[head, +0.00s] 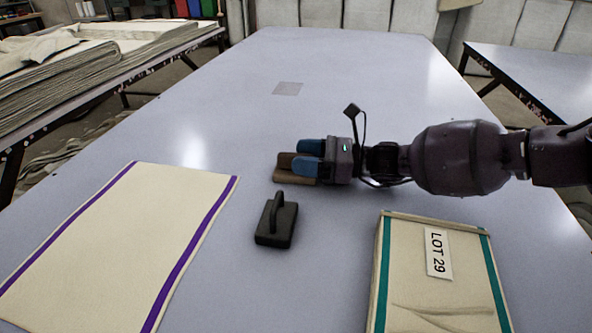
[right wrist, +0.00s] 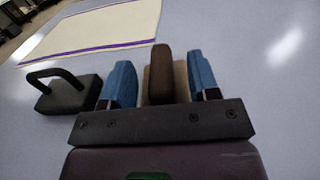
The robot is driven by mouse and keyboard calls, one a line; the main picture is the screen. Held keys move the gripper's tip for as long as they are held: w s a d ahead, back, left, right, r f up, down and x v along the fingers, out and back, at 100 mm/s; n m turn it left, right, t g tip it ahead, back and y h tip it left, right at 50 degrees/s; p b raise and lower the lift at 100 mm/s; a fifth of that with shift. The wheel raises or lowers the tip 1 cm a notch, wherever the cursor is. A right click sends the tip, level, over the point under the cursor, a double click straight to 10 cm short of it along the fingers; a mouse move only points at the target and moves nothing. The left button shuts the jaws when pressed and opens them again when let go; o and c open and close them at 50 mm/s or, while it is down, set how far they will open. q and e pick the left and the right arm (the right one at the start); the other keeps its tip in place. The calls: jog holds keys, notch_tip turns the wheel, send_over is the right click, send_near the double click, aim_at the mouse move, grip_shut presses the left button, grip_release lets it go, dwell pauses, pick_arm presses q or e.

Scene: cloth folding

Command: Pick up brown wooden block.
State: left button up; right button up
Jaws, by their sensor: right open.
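The brown wooden block (head: 284,161) lies on the table near the middle of the head view, with a lighter brown lower part toward the front. My right gripper (head: 304,157) reaches in from the right at table height and partly hides it. In the right wrist view the block's dark upright part (right wrist: 160,72) stands between the two blue fingers of the right gripper (right wrist: 162,75), with gaps on both sides. The fingers are open around it. A tan part shows behind it. My left gripper is not in view.
A dark block with a handle (head: 276,224) stands just in front of the gripper. A cream cloth with purple stripes (head: 120,240) lies flat at the left. A cream stack with green bands, labelled LOT 29 (head: 440,285), is at front right. The far table (head: 350,75) is mostly clear.

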jog(key=shift+a+r, duration=0.1)
grip_shut()
dwell(0.3)
